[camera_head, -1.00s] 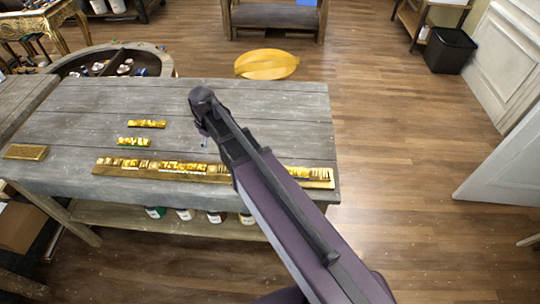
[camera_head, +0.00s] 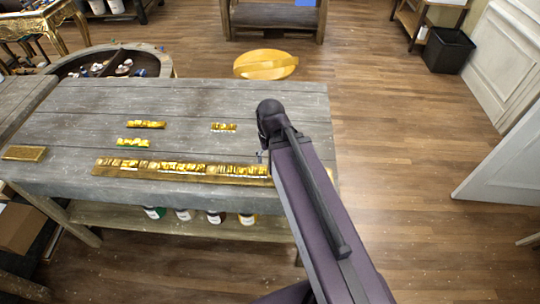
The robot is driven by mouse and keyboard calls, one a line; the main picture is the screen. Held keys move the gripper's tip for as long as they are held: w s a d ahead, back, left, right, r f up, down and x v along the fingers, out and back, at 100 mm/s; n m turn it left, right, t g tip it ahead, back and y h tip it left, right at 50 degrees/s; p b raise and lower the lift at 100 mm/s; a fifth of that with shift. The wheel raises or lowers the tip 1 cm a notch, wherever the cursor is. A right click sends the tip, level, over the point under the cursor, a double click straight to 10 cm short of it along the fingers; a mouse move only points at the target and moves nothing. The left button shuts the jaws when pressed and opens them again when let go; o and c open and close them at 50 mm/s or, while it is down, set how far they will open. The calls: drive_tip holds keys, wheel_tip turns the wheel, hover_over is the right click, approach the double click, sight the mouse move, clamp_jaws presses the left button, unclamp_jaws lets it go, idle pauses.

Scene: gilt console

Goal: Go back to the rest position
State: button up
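My arm reaches from the bottom right up over the right part of the grey wooden workbench (camera_head: 90,95). My gripper (camera_head: 261,157) is mostly hidden behind the end of the arm, with only a small bit showing at its left edge. I cannot see whether it is open or shut, or whether it holds anything. A long gilded strip (camera_head: 180,168) lies along the bench's front, its right end hidden by my arm. Three short gilded pieces lie behind it: one at the back (camera_head: 146,124), one nearer the front (camera_head: 133,142), and one to the right (camera_head: 223,127).
A flat gold block (camera_head: 24,153) lies at the bench's left. Several jars stand on the shelf below (camera_head: 120,214). A round yellow stool (camera_head: 266,64) stands behind the bench. The wooden floor (camera_head: 400,130) at right is clear up to a black bin (camera_head: 449,50) and white door.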

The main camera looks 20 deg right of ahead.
drive_tip(key=shift+f+b, duration=1.7)
